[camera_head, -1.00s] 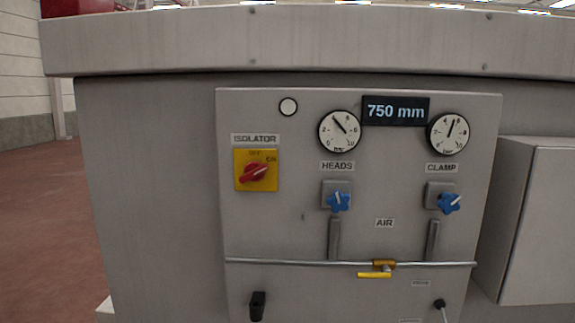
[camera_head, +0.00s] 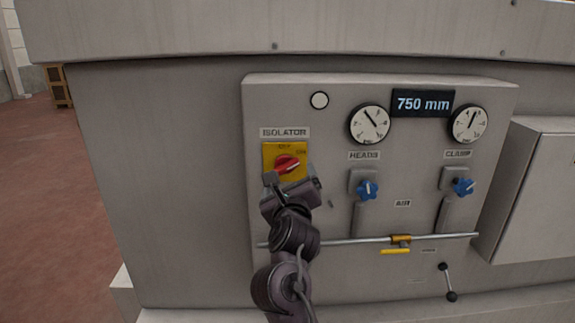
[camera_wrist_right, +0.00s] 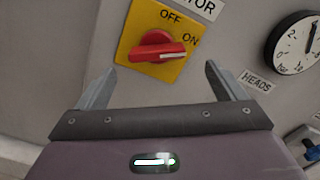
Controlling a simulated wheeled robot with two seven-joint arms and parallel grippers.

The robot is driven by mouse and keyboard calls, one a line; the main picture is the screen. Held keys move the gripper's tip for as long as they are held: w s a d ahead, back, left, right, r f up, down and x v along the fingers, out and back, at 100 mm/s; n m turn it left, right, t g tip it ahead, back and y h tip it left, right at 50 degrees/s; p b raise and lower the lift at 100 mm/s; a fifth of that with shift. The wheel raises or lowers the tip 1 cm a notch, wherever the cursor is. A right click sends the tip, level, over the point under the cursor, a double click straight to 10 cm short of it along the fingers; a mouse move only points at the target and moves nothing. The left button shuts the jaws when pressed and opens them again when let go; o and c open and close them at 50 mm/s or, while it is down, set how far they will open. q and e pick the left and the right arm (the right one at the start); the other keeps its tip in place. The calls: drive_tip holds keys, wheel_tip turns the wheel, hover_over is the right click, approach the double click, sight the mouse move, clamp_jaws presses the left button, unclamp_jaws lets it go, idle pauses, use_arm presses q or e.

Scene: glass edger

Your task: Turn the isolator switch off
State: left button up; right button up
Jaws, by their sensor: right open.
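The isolator switch is a red rotary knob (camera_head: 287,165) on a yellow plate (camera_head: 270,149), marked OFF at the top and ON at the upper right. In the right wrist view the knob (camera_wrist_right: 157,52) has its white pointer line toward the ON side. My right gripper (camera_head: 289,180) is in front of the plate's lower part. In the wrist view its two fingers (camera_wrist_right: 164,86) are spread apart, below and to either side of the knob, with nothing between them. My left gripper is not in view.
Right of the switch are two round gauges (camera_head: 369,124), a 750 mm display (camera_head: 423,103) and blue valve knobs (camera_head: 367,190). A horizontal pipe with a yellow lever (camera_head: 395,251) runs below. A grey box (camera_head: 535,190) juts out at the right.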

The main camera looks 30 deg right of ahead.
sight(286, 171)
drive_tip(key=p+x, duration=0.2)
drive_tip(key=x, duration=0.3)
drive_tip(key=shift+w, duration=0.45)
drive_tip(key=shift+w+d+f+p, duration=0.1)
drive_tip(key=shift+w+d+p, duration=0.25)
drive_tip(key=shift+w, duration=0.1)
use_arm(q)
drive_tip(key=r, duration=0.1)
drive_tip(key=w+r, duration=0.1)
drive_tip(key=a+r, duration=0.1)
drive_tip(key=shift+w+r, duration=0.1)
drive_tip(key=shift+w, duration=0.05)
use_arm(e)
drive_tip(key=c, duration=1)
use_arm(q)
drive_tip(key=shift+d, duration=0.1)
use_arm(e)
drive_tip(key=shift+o, duration=0.2)
